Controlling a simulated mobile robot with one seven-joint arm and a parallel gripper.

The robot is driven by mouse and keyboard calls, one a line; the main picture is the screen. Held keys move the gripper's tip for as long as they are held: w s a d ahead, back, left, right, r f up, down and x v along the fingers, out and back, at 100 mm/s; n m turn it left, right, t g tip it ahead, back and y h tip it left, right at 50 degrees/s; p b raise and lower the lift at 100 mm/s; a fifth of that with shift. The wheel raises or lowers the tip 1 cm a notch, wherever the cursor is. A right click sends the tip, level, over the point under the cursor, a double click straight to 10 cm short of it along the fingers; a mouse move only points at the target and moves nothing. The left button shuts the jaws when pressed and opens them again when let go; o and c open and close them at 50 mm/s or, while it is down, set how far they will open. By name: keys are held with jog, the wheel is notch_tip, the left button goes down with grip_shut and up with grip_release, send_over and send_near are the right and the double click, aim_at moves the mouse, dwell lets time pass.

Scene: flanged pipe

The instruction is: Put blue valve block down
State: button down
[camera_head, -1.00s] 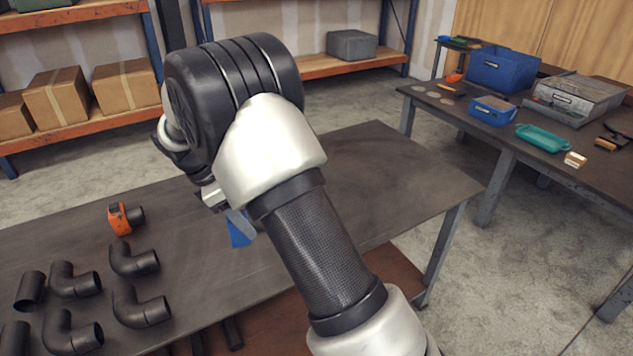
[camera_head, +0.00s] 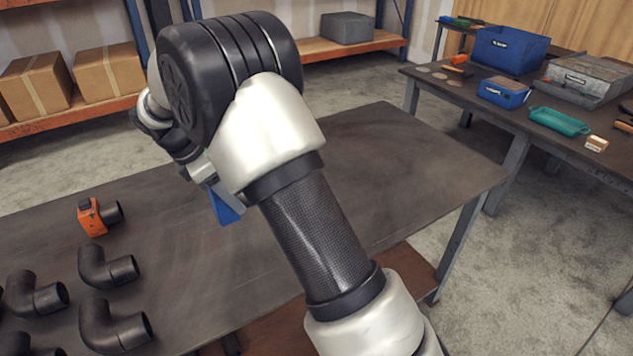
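The blue valve block (camera_head: 224,208) shows as a small blue piece below my wrist, over the dark table (camera_head: 375,160). Most of it is hidden behind my arm. My gripper (camera_head: 209,182) is mostly hidden too; a grey part of it shows just above the blue piece. The fingertips cannot be seen, so I cannot tell whether they are shut on the block. I also cannot tell whether the block touches the table top.
An orange pipe fitting (camera_head: 93,217) and several black elbow pipes (camera_head: 107,267) lie on the table's left. The table's right part is bare. A workbench (camera_head: 425,80) at right holds blue bins (camera_head: 503,92) and a teal tray (camera_head: 559,121). Shelves with cardboard boxes (camera_head: 110,73) stand behind.

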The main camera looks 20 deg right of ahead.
aim_at(212, 199)
jog(key=shift+w+f+b, duration=0.1)
jog(key=shift+f+b, duration=0.2)
jog(key=shift+f, duration=4.65)
jog(key=c, duration=0.7)
grip_release()
jog(key=shift+f, duration=0.2)
jog(key=shift+r, duration=0.1)
jog(key=v, duration=1.2)
jog(key=shift+r+p, duration=0.1)
jog(key=shift+p, duration=0.2)
jog(key=s+d+r+m+t+y, duration=0.2)
jog(key=s+d+r+m+y, duration=0.1)
jog(key=s+d+r+m, duration=0.95)
jog(key=s+d+r+m+t+y, duration=0.1)
jog(key=s+m, duration=0.6)
jog(key=s, duration=0.9)
jog(key=shift+s+d+r+m+t, duration=0.35)
jog(key=shift+d+r+t, duration=0.2)
jog(key=shift+d+t, duration=0.55)
